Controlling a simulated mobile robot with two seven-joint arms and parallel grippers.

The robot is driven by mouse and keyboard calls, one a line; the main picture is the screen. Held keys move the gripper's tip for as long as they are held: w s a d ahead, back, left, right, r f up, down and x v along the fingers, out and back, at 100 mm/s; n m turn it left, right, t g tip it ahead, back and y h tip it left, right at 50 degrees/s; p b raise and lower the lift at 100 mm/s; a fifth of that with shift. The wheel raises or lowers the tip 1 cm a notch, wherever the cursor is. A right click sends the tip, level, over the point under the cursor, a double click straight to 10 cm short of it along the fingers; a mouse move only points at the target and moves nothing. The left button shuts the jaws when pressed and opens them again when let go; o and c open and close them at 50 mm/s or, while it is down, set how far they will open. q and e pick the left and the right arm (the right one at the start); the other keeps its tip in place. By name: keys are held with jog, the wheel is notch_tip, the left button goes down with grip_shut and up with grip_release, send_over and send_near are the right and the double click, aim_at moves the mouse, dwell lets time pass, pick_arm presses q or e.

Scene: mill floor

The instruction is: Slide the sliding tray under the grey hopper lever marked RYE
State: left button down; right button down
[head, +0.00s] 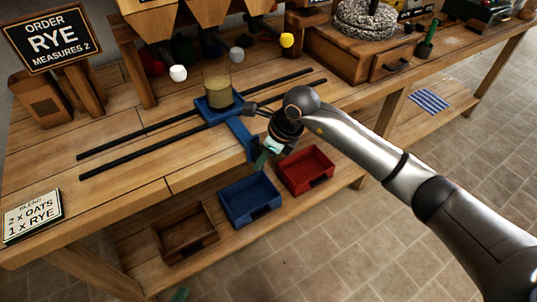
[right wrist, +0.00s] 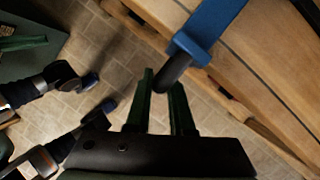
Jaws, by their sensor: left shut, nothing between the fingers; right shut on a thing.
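The blue sliding tray (head: 233,108) sits on two dark rails and carries a clear cup (head: 217,88) of pale grain. Its blue arm (head: 239,134) reaches to the bench's front edge; it also shows in the right wrist view (right wrist: 212,25). My right gripper (head: 267,152) is shut on the dark handle (right wrist: 172,72) at the end of that arm. A grey knob (head: 236,55) hangs behind the cup, slightly right of it; a white knob (head: 178,73) is further left. No RYE hopper label is readable. Only the tip of my left gripper (head: 179,295) shows, low in the head view.
The rails (head: 120,163) run clear on both sides of the tray. A yellow knob (head: 287,40) hangs further right. Below the bench are a wooden bin (head: 184,256), a blue bin (head: 250,215) and a red bin (head: 306,186). The order sign (head: 53,40) reads RYE, measures 2.

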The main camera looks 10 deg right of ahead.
jog(key=shift+f, duration=0.15)
jog(key=c, duration=0.8)
grip_release()
jog(key=shift+c, duration=0.2)
jog(key=v, duration=1.2)
jog(key=shift+r, duration=0.35)
